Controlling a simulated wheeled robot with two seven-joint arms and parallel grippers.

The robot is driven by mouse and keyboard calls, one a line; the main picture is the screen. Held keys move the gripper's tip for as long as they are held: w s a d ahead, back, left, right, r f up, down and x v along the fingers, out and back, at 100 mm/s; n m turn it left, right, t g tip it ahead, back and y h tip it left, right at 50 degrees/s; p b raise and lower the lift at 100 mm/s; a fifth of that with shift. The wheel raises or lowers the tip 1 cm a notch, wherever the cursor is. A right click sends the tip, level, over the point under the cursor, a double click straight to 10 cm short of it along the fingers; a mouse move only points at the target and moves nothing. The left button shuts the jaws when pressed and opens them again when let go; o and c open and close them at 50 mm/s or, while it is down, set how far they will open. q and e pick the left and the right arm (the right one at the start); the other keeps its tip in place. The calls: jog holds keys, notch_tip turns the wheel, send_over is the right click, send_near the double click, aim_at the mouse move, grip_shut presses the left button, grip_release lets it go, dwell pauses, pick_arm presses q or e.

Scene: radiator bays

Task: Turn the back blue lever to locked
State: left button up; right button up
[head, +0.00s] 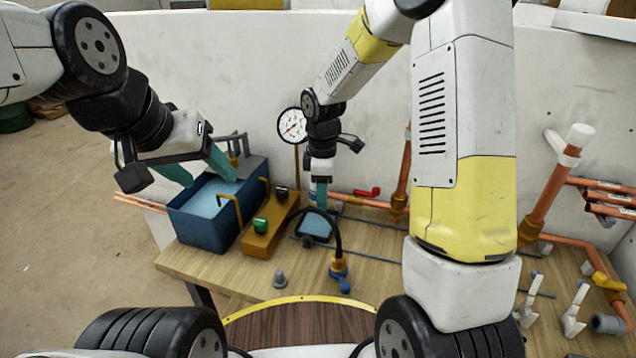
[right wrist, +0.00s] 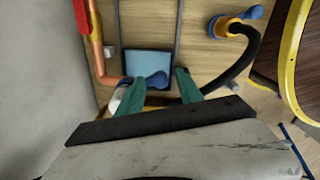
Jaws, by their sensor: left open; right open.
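The back blue lever (right wrist: 157,79) shows in the right wrist view, beside a light-blue pad (right wrist: 148,62). It lies between the two teal fingers of my right gripper (right wrist: 161,76), which is open; contact cannot be told. In the head view my right gripper (head: 320,198) points down at the bench's back and largely hides this lever. A second blue lever (head: 344,284) sits on a yellow-brass valve nearer the front, and also shows in the right wrist view (right wrist: 253,12). My left gripper (head: 211,180) is open and empty above a blue tub (head: 205,228).
A brass block (head: 262,240) with a green and a black knob stands beside the tub. A black hose (head: 335,225) arches from the front valve. A red lever (head: 368,193), copper pipes (head: 550,195) and a gauge (head: 291,126) are near the wall. The bench front (head: 230,275) is fairly clear.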

notch_tip(320, 180, up, 7)
jog(key=shift+r, duration=0.4)
jog(key=shift+s+d+r, duration=0.1)
jog(key=shift+r, duration=0.15)
jog(key=s+d+r+m+t+y, duration=0.1)
jog(key=s+d+r+m+t, duration=0.2)
jog(key=s+r+m, duration=0.3)
jog(key=s+d+r+m+t+y, duration=0.1)
jog(key=s+d+r+m+t, duration=0.2)
jog(key=s+r+m, duration=0.3)
jog(key=shift+s+d+r+m, duration=0.4)
jog(key=shift+s+d+m, duration=0.5)
jog(key=shift+s+m, duration=2)
jog(key=shift+s+n, duration=0.85)
jog(key=shift+n, duration=0.05)
